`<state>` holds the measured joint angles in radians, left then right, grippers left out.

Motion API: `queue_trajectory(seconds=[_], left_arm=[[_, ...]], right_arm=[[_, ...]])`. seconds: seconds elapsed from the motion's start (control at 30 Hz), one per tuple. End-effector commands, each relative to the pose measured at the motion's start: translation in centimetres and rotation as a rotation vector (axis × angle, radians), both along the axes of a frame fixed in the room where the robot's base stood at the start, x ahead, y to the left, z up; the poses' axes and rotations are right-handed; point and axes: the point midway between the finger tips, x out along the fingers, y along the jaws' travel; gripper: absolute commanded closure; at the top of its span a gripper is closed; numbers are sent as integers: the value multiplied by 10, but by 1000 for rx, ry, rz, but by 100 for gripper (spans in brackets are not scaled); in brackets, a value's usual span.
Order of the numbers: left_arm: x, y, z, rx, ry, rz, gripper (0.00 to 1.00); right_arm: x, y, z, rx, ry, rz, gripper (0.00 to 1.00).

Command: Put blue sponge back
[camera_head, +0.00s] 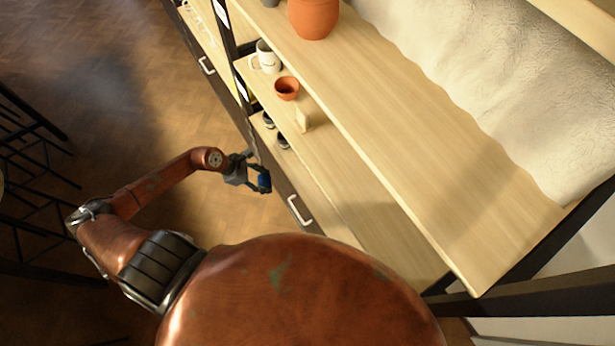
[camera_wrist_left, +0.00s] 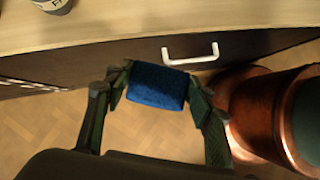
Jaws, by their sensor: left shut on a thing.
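The blue sponge (camera_wrist_left: 157,87) is a textured dark blue block in the left wrist view. My left gripper (camera_head: 262,182) is shut on it, with one finger at each end of the sponge. In the head view the blue sponge (camera_head: 264,181) shows small at the fingertips, in front of the drawer side of the shelf unit and over the wood floor. In the wrist view my left gripper (camera_wrist_left: 158,90) holds it below the shelf's front edge, near a white drawer handle. My right gripper is not in view.
The shelf unit's lower board (camera_head: 340,195) carries small dark items (camera_head: 283,141). A white mug (camera_head: 266,57), a terracotta bowl (camera_head: 286,88) and a light wooden block (camera_head: 303,118) stand higher up. A terracotta pot (camera_head: 314,17) is on the top board. Dark metal racks stand at left.

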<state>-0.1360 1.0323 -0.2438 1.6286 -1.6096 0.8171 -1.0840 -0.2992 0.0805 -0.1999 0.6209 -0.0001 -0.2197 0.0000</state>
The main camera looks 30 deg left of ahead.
Motion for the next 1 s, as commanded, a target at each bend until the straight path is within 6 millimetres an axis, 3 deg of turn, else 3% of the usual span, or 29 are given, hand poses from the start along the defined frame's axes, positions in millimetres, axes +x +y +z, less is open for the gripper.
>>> queue_trajectory(seconds=[0.1,0.5,0.77,1.0], left_arm=[[22,-28,3,-5,-7,-7,70],[81,-107,2,-4,-3,-6,70],[95,-126,-1,-2,1,-5,70],[94,-126,-31,-3,4,-2,70]], right_arm=[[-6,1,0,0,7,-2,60],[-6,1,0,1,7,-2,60],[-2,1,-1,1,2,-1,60],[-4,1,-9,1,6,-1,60]])
